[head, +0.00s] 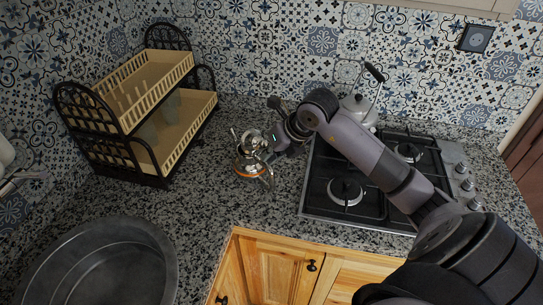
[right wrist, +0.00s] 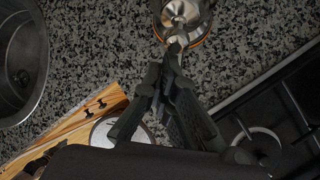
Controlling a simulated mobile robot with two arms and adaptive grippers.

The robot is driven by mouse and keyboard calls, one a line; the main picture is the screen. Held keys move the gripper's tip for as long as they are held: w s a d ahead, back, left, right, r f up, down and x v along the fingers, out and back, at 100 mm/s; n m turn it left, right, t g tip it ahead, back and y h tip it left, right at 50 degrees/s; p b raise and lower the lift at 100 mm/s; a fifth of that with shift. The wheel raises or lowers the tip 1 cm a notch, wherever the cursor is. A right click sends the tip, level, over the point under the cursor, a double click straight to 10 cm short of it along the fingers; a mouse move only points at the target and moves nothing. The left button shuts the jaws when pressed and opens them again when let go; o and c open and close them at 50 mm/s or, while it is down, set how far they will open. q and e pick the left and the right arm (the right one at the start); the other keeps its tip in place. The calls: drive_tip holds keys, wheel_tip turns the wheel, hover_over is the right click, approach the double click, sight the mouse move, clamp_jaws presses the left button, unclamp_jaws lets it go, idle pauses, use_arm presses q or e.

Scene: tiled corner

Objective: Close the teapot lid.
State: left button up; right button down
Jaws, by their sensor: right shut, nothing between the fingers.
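The teapot (head: 252,168) is small, shiny metal with an orange band near its base. It stands upright on the granite counter, left of the stove. Its lid looks raised at the teapot's upper left in the head view, but glare makes its exact angle hard to tell. My right gripper (head: 277,144) is shut and empty, close to the teapot's right side. In the right wrist view the shut fingertips (right wrist: 173,48) point at the teapot (right wrist: 186,14), which is cut off by the top edge. I cannot tell whether they touch it. My left gripper is out of view.
A two-tier dish rack (head: 150,160) stands at the left back. A gas stove (head: 318,190) lies to the right, with a kettle (head: 357,108) at its back. A round metal sink (head: 150,235) is at the front left. The counter in front of the teapot is clear.

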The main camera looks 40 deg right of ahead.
sight(248, 135)
drive_tip(key=w+r, duration=0.2)
drive_tip(key=w, duration=0.1)
drive_tip(key=w+r, duration=0.1)
drive_tip(key=w, duration=0.1)
drive_tip(key=shift+w+r+b, duration=0.1)
drive_tip(key=shift+r+b, duration=0.2)
drive_tip(key=shift+w+r+g, duration=0.2)
drive_tip(key=shift+w+g, duration=0.1)
drive_tip(key=shift+g, duration=0.2)
drive_tip(key=shift+w+f+g, duration=0.1)
drive_tip(key=shift+w+g, duration=0.2)
drive_tip(key=shift+w, duration=0.45)
drive_tip(key=shift+w+f+b, duration=0.15)
drive_tip(key=shift+w, duration=0.6)
drive_tip(key=shift+w+f+b, duration=0.1)
drive_tip(key=shift+w+b, duration=0.05)
drive_tip(key=shift+w, duration=0.6)
